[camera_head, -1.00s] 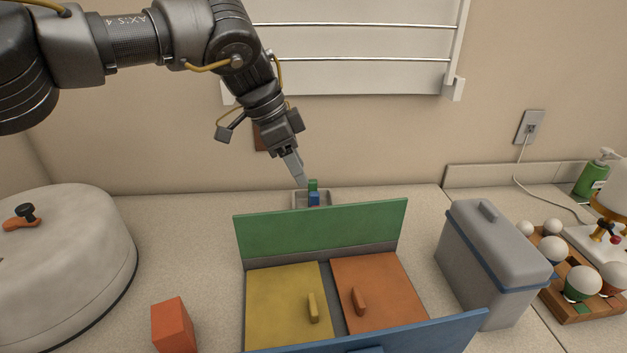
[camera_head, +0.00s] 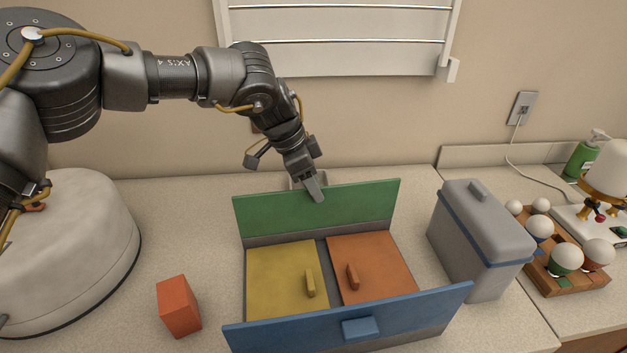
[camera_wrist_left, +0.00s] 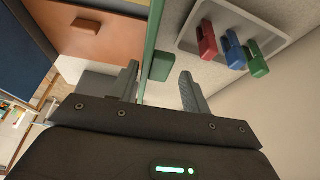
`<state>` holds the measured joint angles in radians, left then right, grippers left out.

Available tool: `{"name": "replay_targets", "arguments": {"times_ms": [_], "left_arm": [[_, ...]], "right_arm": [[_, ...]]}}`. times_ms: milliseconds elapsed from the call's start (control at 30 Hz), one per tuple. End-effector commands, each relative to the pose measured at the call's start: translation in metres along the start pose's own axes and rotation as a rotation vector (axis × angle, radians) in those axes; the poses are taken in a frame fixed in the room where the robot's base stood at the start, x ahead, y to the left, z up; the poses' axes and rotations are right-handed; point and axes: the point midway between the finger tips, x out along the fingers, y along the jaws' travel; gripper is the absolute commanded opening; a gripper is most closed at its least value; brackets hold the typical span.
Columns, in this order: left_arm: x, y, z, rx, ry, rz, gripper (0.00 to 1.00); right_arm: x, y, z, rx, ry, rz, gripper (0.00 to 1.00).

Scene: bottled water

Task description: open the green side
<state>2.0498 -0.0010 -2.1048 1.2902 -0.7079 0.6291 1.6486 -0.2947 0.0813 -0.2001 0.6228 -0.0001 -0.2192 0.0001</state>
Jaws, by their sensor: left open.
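The box has a green side (camera_head: 300,215), standing upright at the back, seen nearly edge-on in the left wrist view (camera_wrist_left: 152,40). Its green handle (camera_wrist_left: 160,65) is on the far face, hidden in the head view. My left gripper (camera_head: 318,192) reaches down at the top edge of the green side. In the left wrist view my left gripper (camera_wrist_left: 160,88) is open, with the handle just beyond and between its fingertips; I see no grip on it. My right gripper is out of view.
The box also has a blue side (camera_head: 400,312), a yellow lid (camera_head: 275,280) and an orange lid (camera_head: 385,265). A tray (camera_wrist_left: 205,45) with red, blue and green pieces lies behind it. An orange block (camera_head: 178,305) and a grey container (camera_head: 470,235) stand on either side.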

Motion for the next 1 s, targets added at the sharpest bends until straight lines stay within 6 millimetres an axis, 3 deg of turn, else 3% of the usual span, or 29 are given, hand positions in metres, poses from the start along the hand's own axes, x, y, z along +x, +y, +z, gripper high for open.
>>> {"name": "replay_targets", "arguments": {"times_ms": [367,733,1000], "left_arm": [[0.0064,0.0004,0.0002,0.001,0.000,0.001,0.47],[0.0060,0.0002,0.0002,0.000,0.000,0.000,0.00],[0.0073,0.0024,0.0009,0.008,0.001,-0.017,0.00]], "right_arm": [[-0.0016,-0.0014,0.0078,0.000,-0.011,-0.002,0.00],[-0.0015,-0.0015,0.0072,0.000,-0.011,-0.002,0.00],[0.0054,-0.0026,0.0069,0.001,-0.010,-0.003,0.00]]}}
